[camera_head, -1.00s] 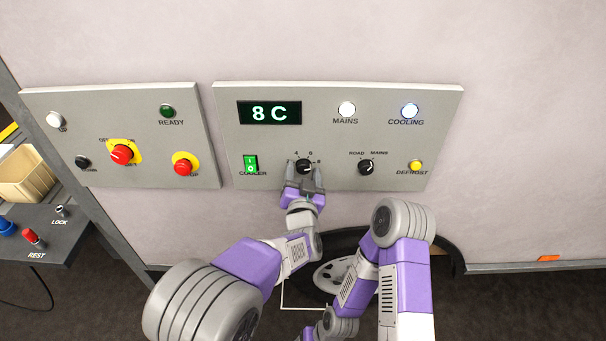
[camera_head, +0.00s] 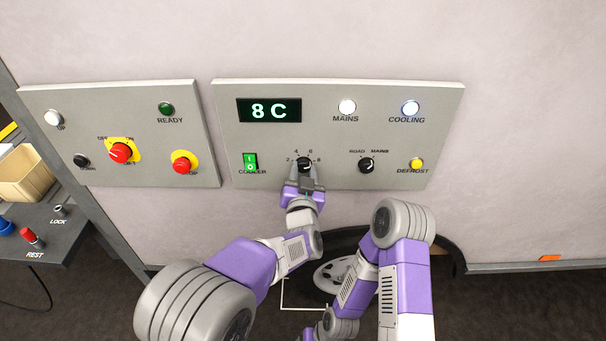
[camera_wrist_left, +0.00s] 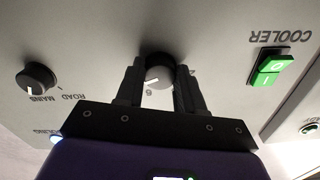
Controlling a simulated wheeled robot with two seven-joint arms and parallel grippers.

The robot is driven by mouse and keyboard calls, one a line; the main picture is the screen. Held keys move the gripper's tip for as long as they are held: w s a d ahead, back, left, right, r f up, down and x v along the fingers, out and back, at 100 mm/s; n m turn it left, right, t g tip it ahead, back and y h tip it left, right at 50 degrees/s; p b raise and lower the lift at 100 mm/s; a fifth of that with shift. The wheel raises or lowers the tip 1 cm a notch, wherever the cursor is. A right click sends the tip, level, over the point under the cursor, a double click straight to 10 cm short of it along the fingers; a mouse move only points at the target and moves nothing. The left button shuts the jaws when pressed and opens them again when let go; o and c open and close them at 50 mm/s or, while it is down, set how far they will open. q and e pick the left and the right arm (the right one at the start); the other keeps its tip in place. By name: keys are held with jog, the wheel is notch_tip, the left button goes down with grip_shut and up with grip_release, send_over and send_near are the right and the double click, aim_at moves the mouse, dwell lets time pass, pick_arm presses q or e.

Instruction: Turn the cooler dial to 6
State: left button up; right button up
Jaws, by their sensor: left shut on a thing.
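The black cooler dial (camera_head: 304,164) sits on the grey control panel, with the numbers 2, 4, 6 and 8 around it. My left gripper (camera_head: 304,176) is shut on the dial from below. In the left wrist view, which is upside down, the dial (camera_wrist_left: 160,72) lies between the two dark fingers of the left gripper (camera_wrist_left: 159,80). Its white pointer mark is near the 6; the fingers hide part of the scale, so I cannot tell the exact setting. My right gripper is out of view.
The green cooler switch (camera_head: 250,162) is left of the dial, and the road/mains knob (camera_head: 366,165) is right of it. The mains lamp (camera_head: 347,107) and cooling lamp (camera_head: 410,108) are lit. Another panel (camera_head: 200,140) with red controls stands to the left.

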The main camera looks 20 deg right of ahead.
pick_arm(q)
jog(key=n+b, duration=0.3)
jog(key=n, duration=0.1)
jog(key=shift+f+b, duration=0.2)
jog(key=shift+b, duration=0.1)
jog(key=shift+d+r+n+b, duration=0.1)
jog(key=shift+r+n+b, duration=0.05)
jog(key=shift+n+b, duration=1.9)
jog(key=shift+n+p, duration=0.3)
jog(key=shift+n, duration=0.15)
jog(key=o, duration=1)
jog(key=shift+o, duration=0.2)
jog(key=shift+s, duration=0.15)
jog(key=v, duration=0.7)
jog(key=shift+s+p, duration=0.2)
jog(key=shift+p, duration=0.25)
